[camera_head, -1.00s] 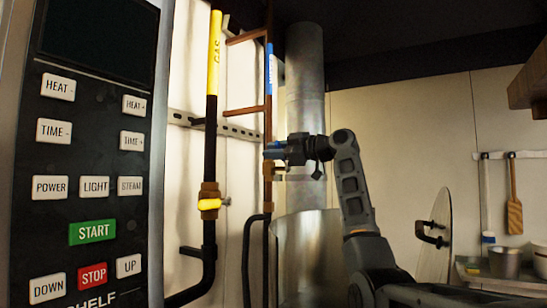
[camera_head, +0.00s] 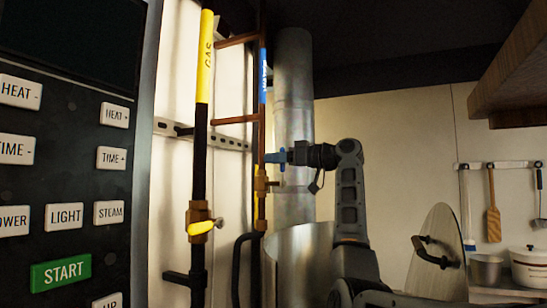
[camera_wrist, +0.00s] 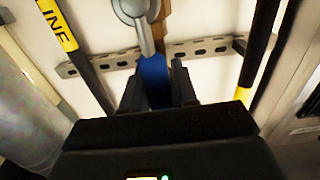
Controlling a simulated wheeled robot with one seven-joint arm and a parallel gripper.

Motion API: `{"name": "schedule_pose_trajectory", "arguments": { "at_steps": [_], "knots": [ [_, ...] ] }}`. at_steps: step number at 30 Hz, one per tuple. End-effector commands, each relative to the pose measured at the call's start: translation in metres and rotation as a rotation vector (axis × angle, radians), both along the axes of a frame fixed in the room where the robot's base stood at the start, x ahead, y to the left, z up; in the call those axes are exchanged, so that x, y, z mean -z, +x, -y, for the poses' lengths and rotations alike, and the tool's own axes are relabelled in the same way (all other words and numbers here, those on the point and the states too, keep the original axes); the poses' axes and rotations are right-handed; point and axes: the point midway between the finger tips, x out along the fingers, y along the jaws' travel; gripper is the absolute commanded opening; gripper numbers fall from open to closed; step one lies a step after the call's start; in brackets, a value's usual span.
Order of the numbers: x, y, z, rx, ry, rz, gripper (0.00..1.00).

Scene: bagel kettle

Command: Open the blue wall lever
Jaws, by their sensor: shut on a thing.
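The blue wall lever (camera_wrist: 152,80) lies between the two dark fingers of my gripper (camera_wrist: 157,90) in the wrist view. In the head view the lever (camera_head: 274,157) shows as a small blue piece at the copper pipe (camera_head: 262,140), just above a brass valve fitting (camera_head: 261,185). My gripper (camera_head: 287,156) is shut on it, reaching in from the right. The fingers hide part of the lever, so I cannot tell its exact angle. A grey rounded metal part (camera_wrist: 137,18) shows beyond the lever in the wrist view.
A black pipe with a yellow gas label (camera_head: 204,60) and a yellow lever (camera_head: 205,227) stands left of the copper pipe. The control panel (camera_head: 65,180) is at the far left. A metal duct (camera_head: 293,100) rises behind my gripper. A round lid (camera_head: 432,255) stands at right.

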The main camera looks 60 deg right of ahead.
Motion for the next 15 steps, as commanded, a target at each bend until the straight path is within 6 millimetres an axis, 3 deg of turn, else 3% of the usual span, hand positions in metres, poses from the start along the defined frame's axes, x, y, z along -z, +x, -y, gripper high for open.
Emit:
{"name": "schedule_pose_trajectory", "arguments": {
  "at_steps": [15],
  "knots": [
    [0.0023, 0.0002, 0.0037, 0.001, 0.043, -0.006, 0.00]
  ]
}}
